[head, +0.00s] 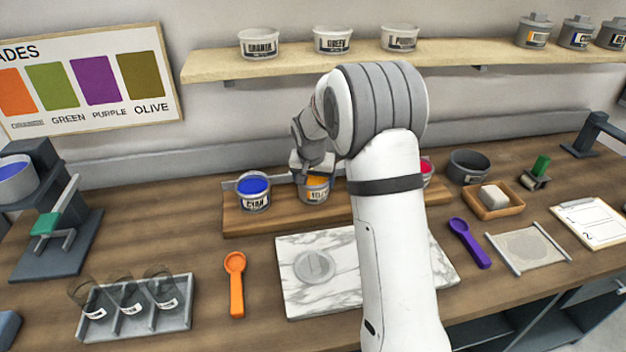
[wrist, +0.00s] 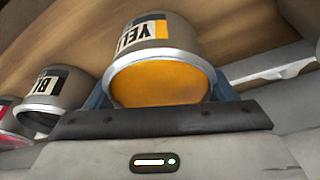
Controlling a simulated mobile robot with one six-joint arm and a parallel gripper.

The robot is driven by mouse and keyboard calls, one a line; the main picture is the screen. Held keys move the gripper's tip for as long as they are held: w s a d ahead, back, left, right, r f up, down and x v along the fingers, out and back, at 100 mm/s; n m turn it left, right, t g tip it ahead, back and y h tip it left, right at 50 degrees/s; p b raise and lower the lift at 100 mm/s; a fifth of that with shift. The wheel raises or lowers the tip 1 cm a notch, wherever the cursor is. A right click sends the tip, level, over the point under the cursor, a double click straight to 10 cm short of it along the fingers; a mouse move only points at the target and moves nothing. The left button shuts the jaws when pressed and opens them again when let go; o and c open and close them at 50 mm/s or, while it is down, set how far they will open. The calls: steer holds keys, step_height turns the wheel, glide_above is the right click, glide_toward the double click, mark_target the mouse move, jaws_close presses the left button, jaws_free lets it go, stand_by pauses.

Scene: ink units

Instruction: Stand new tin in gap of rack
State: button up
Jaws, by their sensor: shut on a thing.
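The wooden rack (head: 285,219) lies along the back of the bench. My gripper (head: 314,178) is shut on the yellow tin (head: 316,194), a grey tin with yellow ink and a label. The tin is upright at the rack; I cannot tell whether its base touches the wood. In the wrist view the yellow tin (wrist: 162,82) sits between the blue fingers. A magenta tin (head: 428,180) shows to the right, partly behind my arm. The wrist view also shows a tin labelled BL (wrist: 55,98), hidden in the head view.
A marble slab (head: 310,297) lies in front of the rack, with an orange scoop (head: 235,282) left and a purple scoop (head: 470,243) right. A dark bowl (head: 468,168) stands right of the rack. A shelf (head: 285,66) with several tins runs above.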

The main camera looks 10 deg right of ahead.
steer(key=shift+f, duration=0.1)
steer(key=o, duration=1.3)
steer(key=b+v, duration=0.2)
steer(key=v, duration=1)
steer(key=s+n, duration=0.1)
steer(key=s, duration=1)
steer(key=s+n, duration=0.2)
steer(key=s, duration=0.9)
steer(key=s+f+n+y, duration=0.1)
steer(key=s, duration=1)
steer(key=shift+s+d, duration=0.1)
steer(key=shift+d, duration=0.25)
